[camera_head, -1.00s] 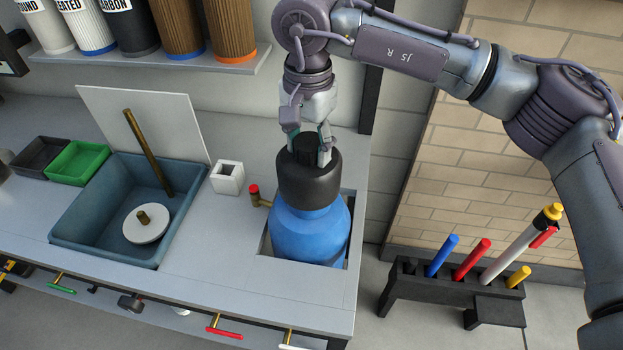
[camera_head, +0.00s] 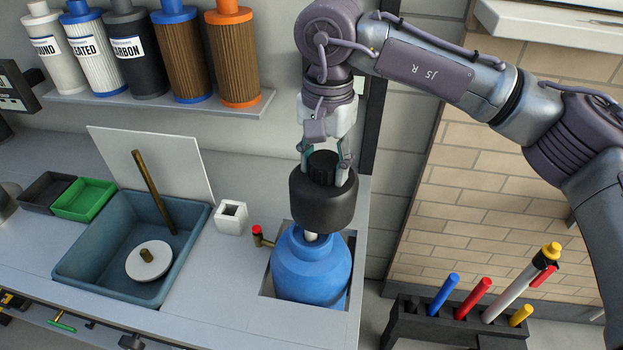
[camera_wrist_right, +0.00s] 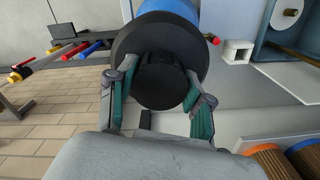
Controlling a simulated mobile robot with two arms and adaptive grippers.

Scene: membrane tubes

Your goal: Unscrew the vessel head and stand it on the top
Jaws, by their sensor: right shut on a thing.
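The blue vessel (camera_head: 308,272) stands upright in a square opening at the right end of the bench top (camera_head: 225,305). The black vessel head (camera_head: 322,205) is off the vessel and held just above it. A pale neck shows between the two. My right gripper (camera_head: 325,165) is shut on the knob on top of the head, from above. In the right wrist view the gripper fingers (camera_wrist_right: 160,98) sit on either side of the black head (camera_wrist_right: 158,62), with the blue vessel (camera_wrist_right: 168,8) beyond. My left gripper is not in view.
A blue basin (camera_head: 75,275) with a brass rod and white disc is at the left. A white square holder (camera_head: 231,217) and a red-tipped valve (camera_head: 258,235) are near the vessel. Several filter cartridges stand on the wall shelf (camera_head: 160,108).

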